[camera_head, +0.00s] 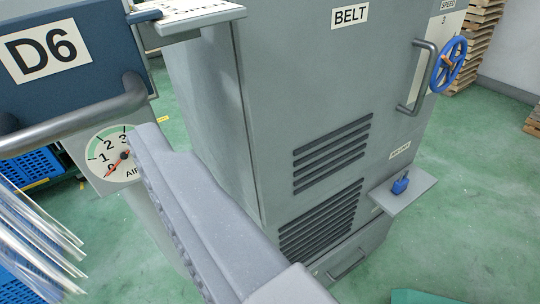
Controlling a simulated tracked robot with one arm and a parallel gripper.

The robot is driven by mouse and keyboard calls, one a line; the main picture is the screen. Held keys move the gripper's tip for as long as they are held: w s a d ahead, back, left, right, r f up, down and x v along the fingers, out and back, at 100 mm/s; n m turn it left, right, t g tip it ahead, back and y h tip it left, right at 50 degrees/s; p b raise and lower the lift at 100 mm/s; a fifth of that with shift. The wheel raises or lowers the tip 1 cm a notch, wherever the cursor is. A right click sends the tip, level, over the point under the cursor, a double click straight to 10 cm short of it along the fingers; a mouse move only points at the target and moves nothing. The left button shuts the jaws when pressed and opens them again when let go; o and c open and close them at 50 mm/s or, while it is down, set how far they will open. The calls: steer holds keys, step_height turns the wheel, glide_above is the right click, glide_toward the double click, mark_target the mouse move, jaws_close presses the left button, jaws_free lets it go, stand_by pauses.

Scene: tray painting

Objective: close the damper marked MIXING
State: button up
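No damper and no label reading MIXING show in this view. One long grey finger of my gripper (152,150) reaches up from the bottom centre, its ridged inner side facing left. Its tip appears just right of a round AIR gauge (110,155) with a red needle near the low end. I cannot tell whether it touches anything. The opposite finger is not clearly visible. Pale blurred streaks (35,240) lie at the left edge, and I cannot tell what they are.
A grey cabinet marked BELT (280,80) fills the middle. A blue handwheel (447,65) under a SPEED label and a small shelf (410,190) with a blue knob (400,185) are at its right. A dark blue D6 drawer (95,75) is upper left. Green floor (470,200) is open at right.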

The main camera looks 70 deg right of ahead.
mark_target(69, 130)
steer(key=shift+g+h, duration=0.4)
steer(key=shift+h, duration=0.3)
steer(key=w+d+f, duration=0.1)
steer(key=w+d, duration=0.1)
steer(key=d, duration=0.1)
steer(key=w+d, duration=0.2)
steer(key=w, duration=0.1)
steer(key=w+d+f, duration=0.1)
steer(key=w+d, duration=0.2)
steer(key=shift+d+f, duration=0.3)
steer(key=shift+d, duration=0.05)
